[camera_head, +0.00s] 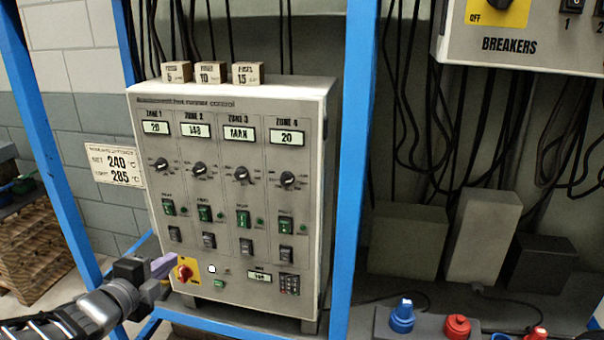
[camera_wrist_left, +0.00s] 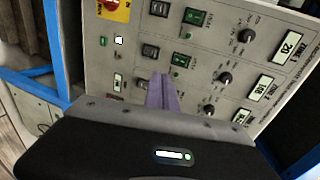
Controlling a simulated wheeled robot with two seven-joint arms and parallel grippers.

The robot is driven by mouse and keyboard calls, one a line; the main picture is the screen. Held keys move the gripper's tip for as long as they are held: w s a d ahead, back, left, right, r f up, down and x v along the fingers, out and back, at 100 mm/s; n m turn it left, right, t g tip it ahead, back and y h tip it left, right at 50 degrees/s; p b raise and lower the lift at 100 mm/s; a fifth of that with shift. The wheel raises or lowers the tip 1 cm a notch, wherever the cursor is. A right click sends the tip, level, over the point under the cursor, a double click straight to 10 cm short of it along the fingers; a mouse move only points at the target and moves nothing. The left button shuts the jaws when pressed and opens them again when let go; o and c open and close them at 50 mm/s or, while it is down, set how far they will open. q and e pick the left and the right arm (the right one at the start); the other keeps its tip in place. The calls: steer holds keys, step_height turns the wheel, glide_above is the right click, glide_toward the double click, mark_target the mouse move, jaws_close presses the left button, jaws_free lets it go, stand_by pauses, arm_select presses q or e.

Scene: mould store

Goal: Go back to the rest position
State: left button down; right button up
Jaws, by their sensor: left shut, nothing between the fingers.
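My left gripper (camera_head: 163,266) comes in from the lower left in the head view, in front of the lower left corner of the hot runner control cabinet (camera_head: 262,112). Its purple fingers are shut and empty. In the head view they appear just left of the red rotary switch (camera_head: 184,273) on its yellow plate; I cannot tell whether they touch anything. In the left wrist view the shut fingers (camera_wrist_left: 163,92) point at the panel, among the switches and knobs. The red switch (camera_wrist_left: 110,5) is at the top edge there. My right gripper is not in view.
Blue frame posts (camera_head: 350,170) stand on either side of the cabinet. A breaker box (camera_head: 520,40) hangs at the upper right, with loose cables below it. Blue and red connectors (camera_head: 402,316) sit at the lower right. Wooden pallets (camera_head: 30,250) are stacked at the left.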

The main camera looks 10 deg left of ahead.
arm_select(q)
steer(key=d+f+n+g, duration=0.2)
steer(key=d+f+n, duration=0.3)
steer(key=f, duration=0.4)
steer(key=d+f+n+g+h, duration=0.15)
steer(key=d+f+n, duration=0.25)
steer(key=f+n, duration=0.45)
steer(key=d+f+n+g, duration=0.3)
steer(key=d+f+n, duration=0.15)
steer(key=f, duration=0.45)
steer(key=s+d+f+g+h, duration=0.1)
steer(key=s+d+f+g, duration=0.3)
steer(key=s+d+f, duration=0.4)
steer(key=s+d+f+n+g+h, duration=0.1)
steer(key=s+d+f+g, duration=0.3)
steer(key=s+d+f, duration=0.4)
steer(key=s+d+h, duration=0.1)
steer(key=s+d, duration=0.3)
steer(key=d, duration=0.1)
steer(key=shift+s+f+n, duration=0.2)
steer(key=shift+f+n, duration=0.05)
steer(key=shift+n, duration=0.05)
